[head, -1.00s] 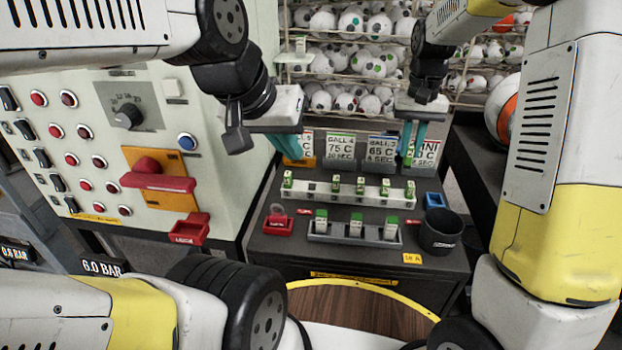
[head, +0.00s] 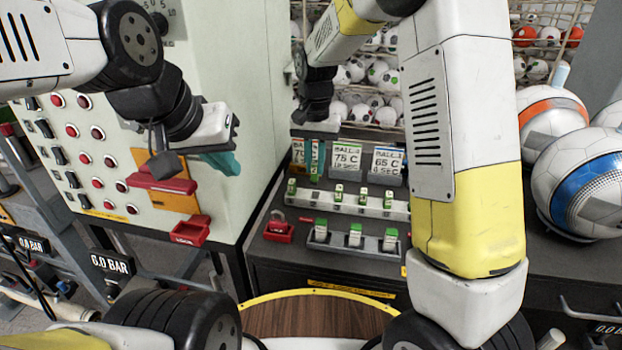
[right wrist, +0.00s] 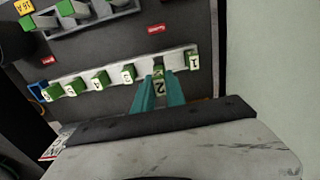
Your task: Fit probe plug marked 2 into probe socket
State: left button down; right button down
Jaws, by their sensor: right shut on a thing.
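My right gripper (head: 313,160) is shut on the plug marked 2. In the head view the held plug appears above the rack. My left gripper (head: 228,160) hangs before the control panel; its finger gap cannot be made out. I cannot tell which opening is the probe socket.
A tray (head: 372,243) with three green-topped blocks stands in front of the rack. A red padlock-like piece (head: 278,230) is left of it. Sign cards (head: 346,158) stand behind. The panel (head: 75,100) is on the left, large balls (head: 590,190) on the right.

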aim_at(315, 184)
jog(key=shift+f, duration=3.3)
jog(key=shift+f, duration=0.1)
jog(key=c, duration=1.4)
grip_release()
